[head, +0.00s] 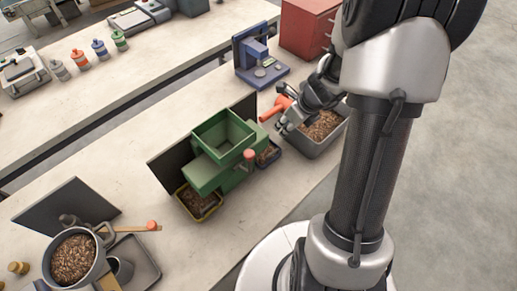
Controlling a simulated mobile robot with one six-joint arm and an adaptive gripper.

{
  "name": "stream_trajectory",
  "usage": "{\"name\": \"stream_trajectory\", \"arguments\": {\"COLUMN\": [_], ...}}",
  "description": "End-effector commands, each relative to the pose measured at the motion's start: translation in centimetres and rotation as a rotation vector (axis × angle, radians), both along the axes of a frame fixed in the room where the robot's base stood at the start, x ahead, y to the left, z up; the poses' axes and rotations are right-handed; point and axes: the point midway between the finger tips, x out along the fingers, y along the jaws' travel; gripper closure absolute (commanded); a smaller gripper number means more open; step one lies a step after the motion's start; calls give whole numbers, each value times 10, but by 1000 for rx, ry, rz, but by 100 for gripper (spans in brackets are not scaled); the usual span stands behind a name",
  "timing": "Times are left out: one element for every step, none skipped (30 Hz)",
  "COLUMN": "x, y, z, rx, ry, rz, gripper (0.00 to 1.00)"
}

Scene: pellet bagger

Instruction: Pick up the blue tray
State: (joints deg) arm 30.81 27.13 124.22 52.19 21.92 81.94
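The blue tray (276,156) is a small dark blue tray holding brown pellets. It sits at the right side of the green bagging machine (212,171), partly hidden by it. My gripper (283,122) is above and to the right of the tray, by the left edge of a grey pellet bin. It appears apart from the blue tray. An orange handle-like piece (275,109) shows right beside the gripper. I cannot tell whether the fingers touch it or whether they are open.
A yellow-rimmed tray (183,192) of pellets sits at the machine's front. The grey bin (318,151) stands close right of the blue tray. An orange-knobbed lever (249,154) is near the tray. A blue scale (262,72) and red cabinet (309,28) stand behind. A pellet pot (100,264) is front left.

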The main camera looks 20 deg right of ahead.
Motion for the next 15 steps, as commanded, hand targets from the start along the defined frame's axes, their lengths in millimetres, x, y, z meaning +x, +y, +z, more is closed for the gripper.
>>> {"name": "stream_trajectory", "arguments": {"x": [4,6,10,12,14,17,19,21,23,24,26,27,27,28,28], "y": [2,3,5,5,6,7,8,9,9,10,10,10,10,11,11], "z": [-18,-24,-32,-38,-43,-50,-55,-59,-64,-67,-69,-70,-71,-72,-73], "rx": [1,1,1,0,0,1,0,0,-1,-1,-1,-2,-1,-1,-1], "ry": [2,2,2,1,1,2,2,1,1,1,1,-1,-1,-1,-1], "rz": [2,2,4,4,4,4,4,4,4,5,5,5,4,4,4], "gripper": [74,74,74,74,74,74,74,74,74,74,74,74,74,74,74]}}
